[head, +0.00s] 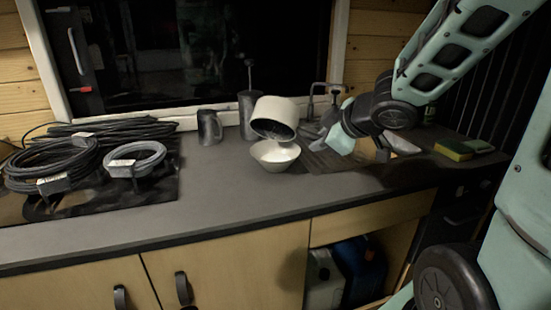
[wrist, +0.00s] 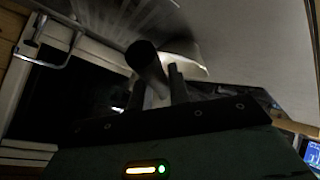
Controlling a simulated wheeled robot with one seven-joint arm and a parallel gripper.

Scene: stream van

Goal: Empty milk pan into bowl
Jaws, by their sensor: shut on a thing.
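The milk pan (head: 276,108) is cream outside and hangs in the air, tipped steeply with its opening facing down and toward the viewer. The white bowl (head: 274,157) stands upright on the counter directly below the pan. The pan's lower rim is above the bowl, and a small gap shows between them. My gripper (head: 319,131) is right of the pan, shut on its handle. In the wrist view the dark handle (wrist: 147,62) lies between my fingers. What is inside the bowl or pan is hard to tell.
A dark mug (head: 209,127) and a dark canister (head: 249,113) stand behind, near the window. Black cable coils (head: 50,165) lie at left. A tap (head: 325,92) and sink area are behind my gripper. A yellow-green sponge (head: 455,149) lies at right. The front counter (head: 200,210) is clear.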

